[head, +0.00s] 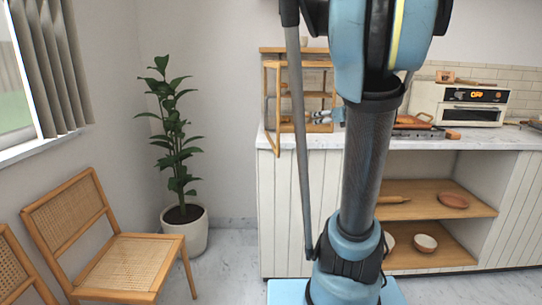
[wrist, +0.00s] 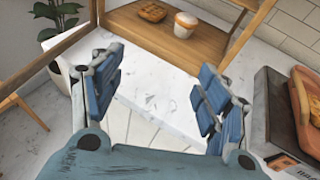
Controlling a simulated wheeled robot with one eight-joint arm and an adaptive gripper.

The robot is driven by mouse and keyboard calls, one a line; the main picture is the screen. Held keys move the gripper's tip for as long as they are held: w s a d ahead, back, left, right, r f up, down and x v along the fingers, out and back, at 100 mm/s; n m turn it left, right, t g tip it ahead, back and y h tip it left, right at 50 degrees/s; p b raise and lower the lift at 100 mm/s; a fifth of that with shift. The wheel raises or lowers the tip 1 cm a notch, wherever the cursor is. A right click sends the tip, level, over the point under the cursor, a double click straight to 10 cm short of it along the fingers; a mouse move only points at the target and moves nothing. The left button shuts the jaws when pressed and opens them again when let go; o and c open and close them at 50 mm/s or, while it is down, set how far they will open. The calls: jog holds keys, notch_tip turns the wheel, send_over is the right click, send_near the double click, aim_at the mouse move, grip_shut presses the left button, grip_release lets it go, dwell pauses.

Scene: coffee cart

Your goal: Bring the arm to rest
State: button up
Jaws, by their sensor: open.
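My gripper (wrist: 158,90) shows in the wrist view with its two blue-padded fingers spread wide apart. Nothing is between the fingers. It points down past the front edge of the white marble counter (wrist: 160,85), near a wooden shelf stand. In the head view my blue and black arm stands upright in front of the counter (head: 470,143).
A toaster oven (head: 460,103) stands on the counter at right. A potted plant (head: 186,232) and a cane chair (head: 130,262) are at left.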

jog(key=s+a+f+n+g, duration=0.3)
jog(key=s+a+f+n, duration=0.1)
jog(key=s+f+n, duration=0.3)
jog(key=s+a+f+n+g, duration=0.3)
jog(key=s+a+f+n, duration=0.25)
jog(key=s+n, duration=0.25)
jog(key=s+d+f+n+g+h, duration=0.2)
jog(key=s+d+f+n, duration=0.1)
jog(key=s+f+n, duration=0.3)
jog(key=s+d+f+n+g+h, duration=0.3)
jog(key=s+f+n, duration=0.4)
jog(key=s+n, duration=0.3)
jog(key=shift+s+d+h, duration=0.3)
jog(key=shift+s+d, duration=0.05)
jog(key=shift+s, duration=0.85)
jog(key=shift+w+f, duration=0.2)
jog(key=shift+w, duration=0.25)
